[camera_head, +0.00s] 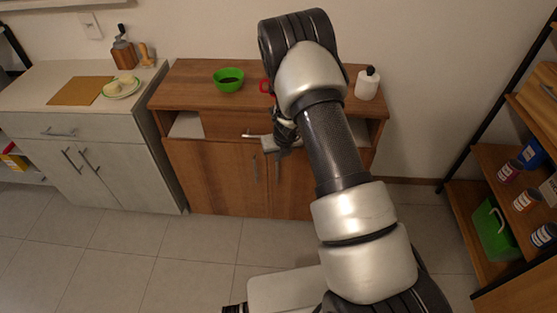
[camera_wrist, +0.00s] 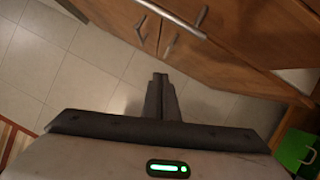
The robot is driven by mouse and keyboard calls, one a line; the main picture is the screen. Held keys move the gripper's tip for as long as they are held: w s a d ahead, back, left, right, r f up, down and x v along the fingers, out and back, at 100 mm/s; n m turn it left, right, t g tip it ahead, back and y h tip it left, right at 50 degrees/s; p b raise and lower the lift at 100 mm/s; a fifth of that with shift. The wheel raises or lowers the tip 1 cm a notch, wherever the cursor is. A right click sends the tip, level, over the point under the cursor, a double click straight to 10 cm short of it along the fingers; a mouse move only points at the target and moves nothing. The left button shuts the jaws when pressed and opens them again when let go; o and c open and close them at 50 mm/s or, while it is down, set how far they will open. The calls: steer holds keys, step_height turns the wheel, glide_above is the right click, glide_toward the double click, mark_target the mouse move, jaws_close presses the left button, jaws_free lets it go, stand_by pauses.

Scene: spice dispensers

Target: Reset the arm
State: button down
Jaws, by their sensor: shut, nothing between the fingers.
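My gripper (camera_wrist: 160,80) is shut and empty in the wrist view, its two dark fingers together over the floor. In the head view my arm reaches up and bends down in front of the wooden cabinet (camera_head: 212,167). The cabinet's doors and handles also show ahead of the fingers in the wrist view (camera_wrist: 235,57). The fingers look apart from the cabinet.
A green bowl (camera_head: 228,80) with dark contents and a white bottle (camera_head: 367,84) stand on the cabinet top. A red item beside my arm is partly hidden. A grey counter (camera_head: 40,88) is left. A shelf (camera_head: 468,205) with jars and a green box (camera_head: 494,228) is right. Tiled floor (camera_head: 110,245) is clear.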

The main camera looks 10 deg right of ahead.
steer(key=s+a+r+n+y+p, duration=0.15)
steer(key=s+r+n, duration=0.35)
steer(key=r, duration=0.7)
steer(key=s+a+r+n+p, duration=0.15)
steer(key=r+n, duration=0.45)
steer(key=r, duration=0.6)
steer(key=s+a+r+n+y+p, duration=0.15)
steer(key=s+r+n, duration=0.35)
steer(key=r, duration=0.7)
steer(key=s+d+r+n+h+p, duration=0.1)
steer(key=s+d+r+n, duration=0.1)
steer(key=s+r+n, duration=0.2)
steer(key=s+d+r+n+h+p, duration=0.1)
steer(key=s+r+n, duration=0.3)
steer(key=s+n, duration=0.4)
steer(key=s+d+r+n+t+h+p, duration=0.1)
steer(key=s+d+r+n, duration=0.2)
steer(key=s, duration=0.8)
steer(key=r+n, duration=0.2)
steer(key=n, duration=0.1)
steer(key=shift+s+n+p, duration=0.3)
steer(key=shift+s+p, duration=0.05)
